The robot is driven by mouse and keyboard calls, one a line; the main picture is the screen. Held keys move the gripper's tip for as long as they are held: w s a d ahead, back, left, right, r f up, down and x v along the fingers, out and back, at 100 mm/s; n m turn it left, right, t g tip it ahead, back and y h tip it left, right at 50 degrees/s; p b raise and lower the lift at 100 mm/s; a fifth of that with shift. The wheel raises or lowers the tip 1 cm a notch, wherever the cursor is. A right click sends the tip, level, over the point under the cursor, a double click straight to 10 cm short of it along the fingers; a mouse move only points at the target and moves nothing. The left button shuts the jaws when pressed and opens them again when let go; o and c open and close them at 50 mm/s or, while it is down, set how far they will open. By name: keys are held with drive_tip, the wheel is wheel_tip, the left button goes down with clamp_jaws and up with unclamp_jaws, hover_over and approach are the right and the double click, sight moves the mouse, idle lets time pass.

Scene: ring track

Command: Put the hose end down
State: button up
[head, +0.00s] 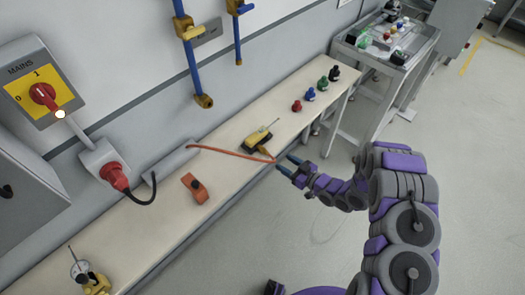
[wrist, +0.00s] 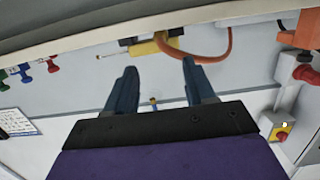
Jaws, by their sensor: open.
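The orange-red hose (head: 232,153) runs across the bench from a grey cylinder to the front edge, where its end (head: 271,160) lies. My gripper (head: 287,164) is open just off that front edge, with its fingertips close to the hose end. In the wrist view, my two dark blue fingers are spread apart with nothing visible between them (wrist: 159,66). The hose (wrist: 215,60) curves just beyond the tip of the right finger. I cannot tell whether that finger touches it. A yellow tool (head: 256,140) lies beside the hose end; it also shows in the wrist view (wrist: 152,46).
The long bench (head: 228,130) also holds an orange block (head: 195,188), a grey cylinder (head: 172,163), red, blue, green and black knobbed parts (head: 310,94), and a yellow-based gauge (head: 93,283). A metal cart (head: 375,62) stands at the far end. The floor (head: 290,225) beside the bench is clear.

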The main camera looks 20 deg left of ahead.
sight(267, 152)
drive_tip(key=x, duration=0.5)
drive_tip(key=shift+w+a+b, duration=0.2)
drive_tip(key=shift+a+b, duration=0.1)
drive_tip(key=shift+b, duration=0.1)
drive_tip(key=shift+b+x, duration=0.7)
drive_tip(key=shift+x, duration=2.05)
drive_tip(key=shift+s, duration=0.15)
drive_tip(key=shift+c, duration=0.3)
clamp_jaws()
